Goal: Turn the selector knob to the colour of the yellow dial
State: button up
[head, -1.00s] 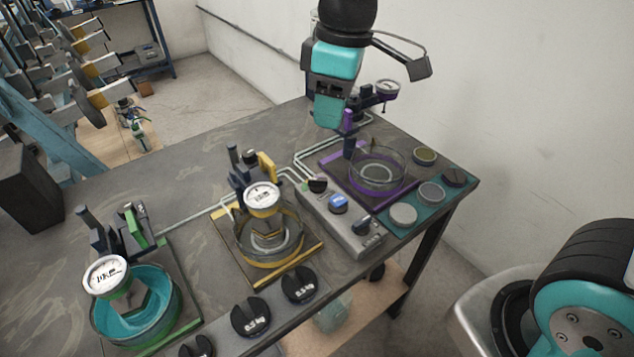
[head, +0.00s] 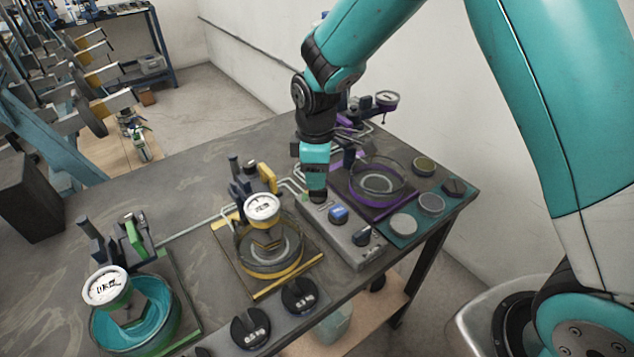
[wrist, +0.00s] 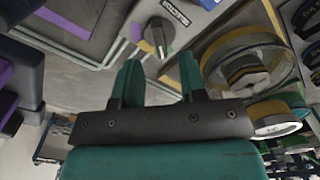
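The selector knob (head: 318,196) is a dark round knob with a light pointer, at the far end of the grey control box (head: 345,242). In the wrist view the knob (wrist: 158,34) lies just beyond my fingertips, roughly between them, with small green and orange marks beside it. My gripper (wrist: 158,64) is open, its two teal fingers apart with nothing between them. In the head view my gripper (head: 315,188) hangs over the knob and partly hides it. The yellow dial (head: 262,208) is a white-faced gauge above a yellow-rimmed glass bowl; its reading is too small to tell.
A blue display (head: 338,214) and another dark knob (head: 362,237) are on the same box. A purple-rimmed bowl (head: 376,204) stands right of my gripper, and a green station with a teal bowl (head: 135,330) at front left. Several black weights line the front edge.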

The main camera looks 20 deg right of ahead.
aim_at(318, 194)
jog(key=shift+f, duration=2.1)
grip_shut()
jog(key=shift+m, duration=0.4)
jog(key=m, duration=0.4)
jog(key=shift+w+m, duration=0.1)
jog(key=shift+m, duration=0.2)
jog(key=shift+d+m, duration=0.1)
jog(key=shift+m, duration=2.1)
jog(key=shift+w, duration=0.1)
